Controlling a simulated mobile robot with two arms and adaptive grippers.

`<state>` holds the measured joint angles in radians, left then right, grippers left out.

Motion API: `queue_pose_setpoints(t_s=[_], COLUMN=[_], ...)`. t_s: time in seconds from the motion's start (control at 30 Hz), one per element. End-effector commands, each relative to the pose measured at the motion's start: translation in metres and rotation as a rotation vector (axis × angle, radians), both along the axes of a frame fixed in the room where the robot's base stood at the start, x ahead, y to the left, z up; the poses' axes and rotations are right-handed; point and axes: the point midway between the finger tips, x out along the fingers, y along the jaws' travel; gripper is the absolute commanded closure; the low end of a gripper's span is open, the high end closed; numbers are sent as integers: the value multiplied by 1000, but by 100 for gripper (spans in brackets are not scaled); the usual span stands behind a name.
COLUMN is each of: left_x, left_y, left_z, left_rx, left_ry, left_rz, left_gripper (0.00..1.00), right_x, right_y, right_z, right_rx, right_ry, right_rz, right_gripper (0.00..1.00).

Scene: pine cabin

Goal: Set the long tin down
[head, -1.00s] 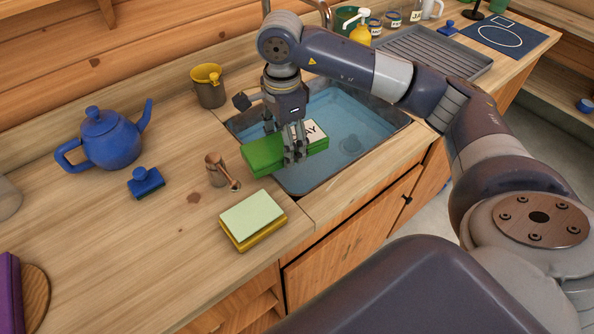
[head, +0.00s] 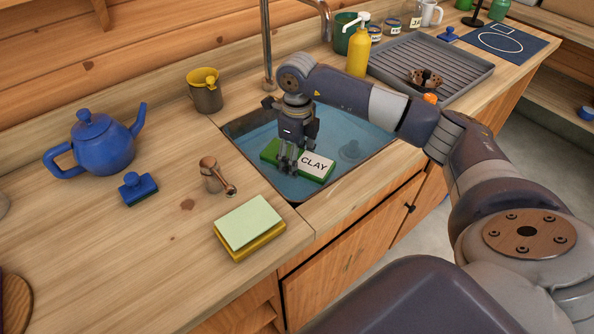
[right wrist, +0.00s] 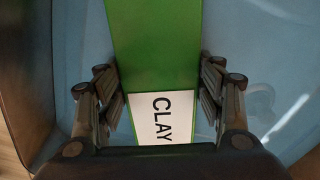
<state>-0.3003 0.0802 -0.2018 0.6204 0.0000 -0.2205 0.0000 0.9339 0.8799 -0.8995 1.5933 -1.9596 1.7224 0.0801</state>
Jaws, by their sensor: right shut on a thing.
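The long tin is a green box (head: 270,151) with a white label reading CLAY. My right gripper (head: 287,166) is shut on it, over the blue sink basin (head: 377,137). In the right wrist view the green tin (right wrist: 155,45) runs away between the two fingers of the right gripper (right wrist: 160,98), with the label nearest the palm. I cannot tell whether the tin touches the sink floor. My left gripper is not in view.
A tap (head: 267,50) rises behind the sink. A blue teapot (head: 98,143) is farther left. A ribbed grey tray (head: 455,68) lies to the right.

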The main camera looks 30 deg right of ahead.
Motion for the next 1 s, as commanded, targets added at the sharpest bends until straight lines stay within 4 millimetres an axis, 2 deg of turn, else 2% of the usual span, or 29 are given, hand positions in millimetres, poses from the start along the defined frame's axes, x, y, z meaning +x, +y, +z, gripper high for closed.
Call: queue_pose_setpoints(t_s=[0.17, 0.4, 0.8, 0.83, 0.9, 1.0], left_x=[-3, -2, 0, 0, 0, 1], left_y=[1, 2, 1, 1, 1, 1], left_z=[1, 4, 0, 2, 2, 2], left_rx=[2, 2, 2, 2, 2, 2], left_ry=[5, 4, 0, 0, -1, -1], left_rz=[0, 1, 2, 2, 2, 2], left_gripper=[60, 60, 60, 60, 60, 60], right_x=[1, 0, 1, 0, 0, 0], right_y=[0, 1, 0, 0, 0, 0], right_z=[-12, -42, -50, -50, -49, -49], right_rx=[1, 1, 1, 0, 0, 0], right_ry=[-3, 0, -4, -1, -1, -1], right_rz=[0, 1, 2, 2, 2, 2], right_gripper=[81, 81, 81, 31, 18, 18])
